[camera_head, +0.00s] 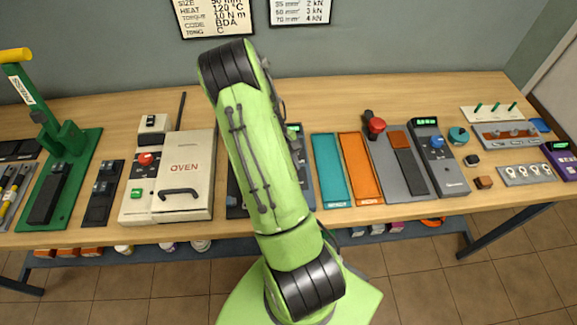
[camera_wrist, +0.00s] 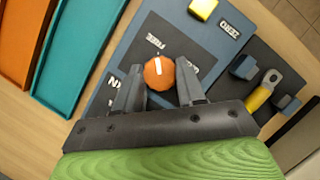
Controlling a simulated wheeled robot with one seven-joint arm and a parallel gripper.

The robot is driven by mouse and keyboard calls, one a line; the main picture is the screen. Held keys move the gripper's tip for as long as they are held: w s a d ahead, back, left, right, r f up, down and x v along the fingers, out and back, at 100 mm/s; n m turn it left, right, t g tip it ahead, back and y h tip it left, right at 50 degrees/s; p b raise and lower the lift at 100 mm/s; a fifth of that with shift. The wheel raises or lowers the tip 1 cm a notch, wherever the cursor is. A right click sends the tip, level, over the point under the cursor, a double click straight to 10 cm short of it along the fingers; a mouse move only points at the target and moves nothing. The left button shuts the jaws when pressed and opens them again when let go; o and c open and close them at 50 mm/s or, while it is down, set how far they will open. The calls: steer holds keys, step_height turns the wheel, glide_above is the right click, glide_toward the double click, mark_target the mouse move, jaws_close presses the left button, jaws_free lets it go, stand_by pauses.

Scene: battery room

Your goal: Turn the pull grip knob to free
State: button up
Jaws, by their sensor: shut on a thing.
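The pull grip knob (camera_wrist: 159,78) is an orange, faceted knob on a dark panel in the wrist view. A short white mark on it runs nearly up and down in the picture. The word FREE is printed above the knob, a little to the left. Another white label left of the knob is partly hidden by a finger. My gripper (camera_wrist: 158,70) is shut on the knob, with one grey finger on each side. In the head view my green arm hides the knob and the gripper.
In the wrist view a yellow button (camera_wrist: 203,9) sits near a ZERO label, and a yellow-handled lug (camera_wrist: 262,92) lies to the right. Teal (camera_wrist: 82,52) and orange (camera_wrist: 22,38) trays are at the left. The oven (camera_head: 187,172) stands left of my arm.

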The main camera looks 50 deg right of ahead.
stand_by(0.4)
steer(key=o, duration=1)
steer(key=shift+o, duration=0.2)
steer(key=p+v, duration=0.1)
steer(key=v, duration=1.4)
steer(key=shift+a+r+p, duration=0.15)
steer(key=shift+r+p, duration=0.15)
steer(key=shift+r, duration=0.1)
steer(key=shift+w, duration=0.1)
